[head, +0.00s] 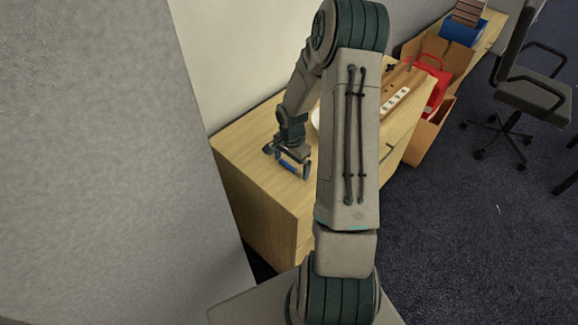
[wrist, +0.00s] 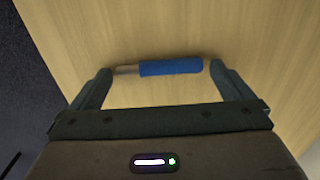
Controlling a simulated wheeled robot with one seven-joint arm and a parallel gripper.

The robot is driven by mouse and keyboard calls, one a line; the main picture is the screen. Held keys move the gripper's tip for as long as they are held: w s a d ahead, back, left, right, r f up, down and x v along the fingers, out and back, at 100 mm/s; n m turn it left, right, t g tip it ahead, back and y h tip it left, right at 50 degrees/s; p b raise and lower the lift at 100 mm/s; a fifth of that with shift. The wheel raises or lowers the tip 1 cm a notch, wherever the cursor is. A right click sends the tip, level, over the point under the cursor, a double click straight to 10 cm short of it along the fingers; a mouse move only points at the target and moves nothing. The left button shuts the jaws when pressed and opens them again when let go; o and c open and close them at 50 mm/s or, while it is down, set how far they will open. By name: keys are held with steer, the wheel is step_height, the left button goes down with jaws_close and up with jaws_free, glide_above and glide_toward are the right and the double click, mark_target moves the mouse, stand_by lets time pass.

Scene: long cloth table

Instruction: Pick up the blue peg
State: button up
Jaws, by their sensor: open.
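The blue peg (wrist: 170,67) lies on the wooden tabletop, with a thin pale end at its left in the wrist view. It also shows in the head view (head: 288,167) as a small blue patch by my gripper. My gripper (wrist: 160,72) is open, with one finger at each end of the peg. The peg spans most of the gap between the fingers, and its pale end is close to the left fingertip. My gripper is low over the left part of the table in the head view (head: 290,172). I cannot tell whether the fingers touch the peg.
The wooden table (head: 245,150) has bare surface around the gripper and an edge at the left. A white power strip (head: 396,100), a red item (head: 436,90) and cardboard boxes (head: 432,130) are farther right. An office chair (head: 530,95) stands on the carpet. My arm hides the table's middle.

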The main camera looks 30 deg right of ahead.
steer(key=c, duration=0.9)
steer(key=shift+o, duration=0.2)
steer(key=shift+r, duration=0.15)
